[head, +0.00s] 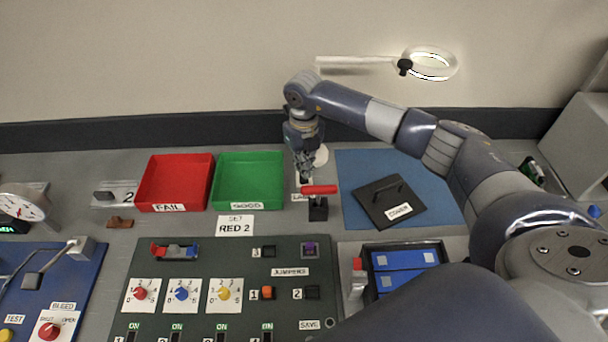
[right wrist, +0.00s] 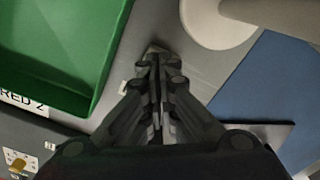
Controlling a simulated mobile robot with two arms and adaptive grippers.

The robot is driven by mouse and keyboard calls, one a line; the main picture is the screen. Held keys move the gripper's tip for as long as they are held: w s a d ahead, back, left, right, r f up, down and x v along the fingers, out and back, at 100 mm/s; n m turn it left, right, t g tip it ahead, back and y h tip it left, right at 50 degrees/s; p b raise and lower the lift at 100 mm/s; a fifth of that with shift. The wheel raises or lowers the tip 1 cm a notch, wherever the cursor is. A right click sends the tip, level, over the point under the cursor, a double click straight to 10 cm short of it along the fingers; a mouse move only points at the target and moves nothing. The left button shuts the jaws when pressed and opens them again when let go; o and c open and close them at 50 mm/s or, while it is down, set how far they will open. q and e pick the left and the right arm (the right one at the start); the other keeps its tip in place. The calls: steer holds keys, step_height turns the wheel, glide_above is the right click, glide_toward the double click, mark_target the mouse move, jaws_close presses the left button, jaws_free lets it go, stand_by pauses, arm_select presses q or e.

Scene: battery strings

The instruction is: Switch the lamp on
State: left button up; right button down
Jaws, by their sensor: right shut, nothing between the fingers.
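The lamp (head: 440,55) is a pale ring on a white arm, high in front of the wall in the head view. Part of the ring's edge looks bright, but I cannot tell for sure whether it is lit. A white round piece (right wrist: 215,18), possibly the lamp's base, is beside my right gripper in the right wrist view. My right gripper (head: 307,172) is shut and empty, pointing down just right of the green tray. In the right wrist view its closed fingertips (right wrist: 157,58) cover a small grey piece that I cannot identify. My left gripper is out of view.
The green GOOD tray (head: 219,206) and red FAIL tray (head: 142,207) stand left of the gripper. A red-handled tool (head: 319,190) on a black stand is close in front. A black cover (head: 385,205) lies on the blue mat (head: 355,163). A dark control panel (head: 205,255) lies nearer.

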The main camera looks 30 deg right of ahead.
steer(key=shift+r+p, duration=0.45)
steer(key=shift+r, duration=0.25)
steer(key=shift+r+p, duration=1.55)
steer(key=shift+r, duration=1.1)
